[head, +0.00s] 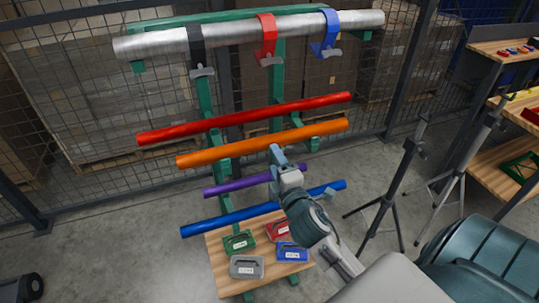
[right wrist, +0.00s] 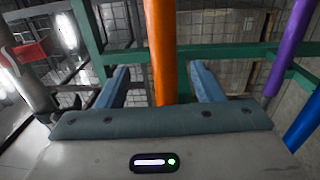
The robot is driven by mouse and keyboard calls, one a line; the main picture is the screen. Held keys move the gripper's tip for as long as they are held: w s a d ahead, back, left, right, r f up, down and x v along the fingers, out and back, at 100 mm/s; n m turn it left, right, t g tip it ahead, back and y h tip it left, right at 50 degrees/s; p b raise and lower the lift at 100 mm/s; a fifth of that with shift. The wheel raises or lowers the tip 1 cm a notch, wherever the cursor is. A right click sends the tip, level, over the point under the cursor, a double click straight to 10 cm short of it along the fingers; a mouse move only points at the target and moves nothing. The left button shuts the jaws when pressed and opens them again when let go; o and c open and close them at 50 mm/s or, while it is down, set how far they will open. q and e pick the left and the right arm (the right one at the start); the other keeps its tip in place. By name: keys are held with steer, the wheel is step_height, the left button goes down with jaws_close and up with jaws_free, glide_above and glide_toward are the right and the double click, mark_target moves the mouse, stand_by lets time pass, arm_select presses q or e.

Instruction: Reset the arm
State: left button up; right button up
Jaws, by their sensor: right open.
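Nothing is clamped in the jaws. My left gripper is in neither view.
A green rack carries a silver pipe (head: 240,33) with straps, a red bar (head: 250,117) and a blue bar (head: 225,222). Small totes sit on a wooden board (head: 222,258) below. Tripods (head: 393,190) and shelves (head: 500,190) stand right.

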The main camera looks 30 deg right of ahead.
step_height(320, 180, down, 23)
steer(key=d+m+g+y, duration=0.1)
steer(key=m+g, duration=0.2)
steer(key=g, duration=0.2)
steer(key=s+f+m+g+y, duration=0.15)
steer(key=s+f, duration=0.35)
steer(key=f, duration=0.7)
steer(key=s+f+m+g, duration=0.3)
steer(key=s+f, duration=0.2)
steer(key=f, duration=0.6)
steer(key=s+a+f+m+g, duration=0.1)
steer(key=s+f+m+g, duration=0.1)
steer(key=s+f, duration=0.5)
steer(key=s+a+f+m+g+y, duration=0.1)
steer(key=s+f+m+g, duration=0.2)
steer(key=s+f, duration=0.5)
steer(key=s+a+f+m+g, duration=0.1)
steer(key=s+f, duration=0.6)
steer(key=s, duration=1)
steer(key=shift+s+f+m+g, duration=0.15)
steer(key=shift+s+m+g, duration=0.2)
steer(key=shift+m+g, duration=0.4)
